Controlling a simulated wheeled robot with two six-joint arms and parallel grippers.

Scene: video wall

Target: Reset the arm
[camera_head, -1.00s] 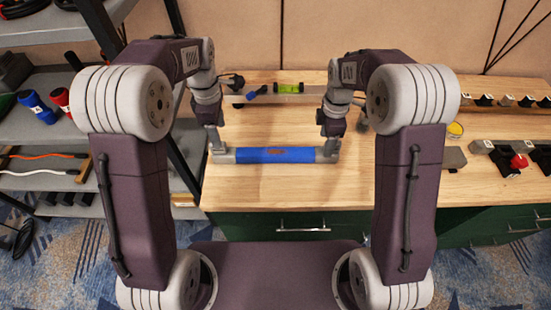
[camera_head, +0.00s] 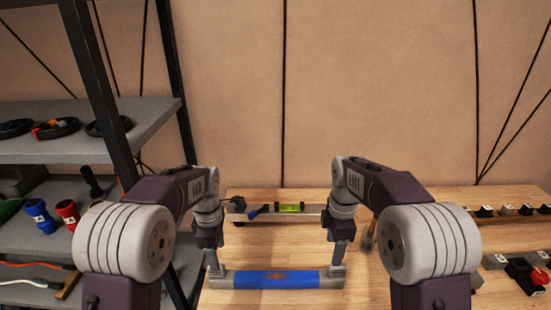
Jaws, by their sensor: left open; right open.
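My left gripper (camera_head: 215,270) points down at the left end of a blue bar with grey ends (camera_head: 277,279). My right gripper (camera_head: 337,269) points down at the bar's right end. Both grippers are open. The bar lies level across the wooden tabletop (camera_head: 275,253), near its front. The fingertips overlap the bar's ends in the picture, and I cannot tell whether they touch it. Both upper arms rise from the bottom of the head view, one on each side.
A spirit level with a green vial (camera_head: 290,208) lies at the back of the table. Small dark items and a red piece stand at the right. A grey shelf (camera_head: 140,113) at the left holds coiled cables, with blue and red cylinders (camera_head: 67,213) below. A tan wall stands behind.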

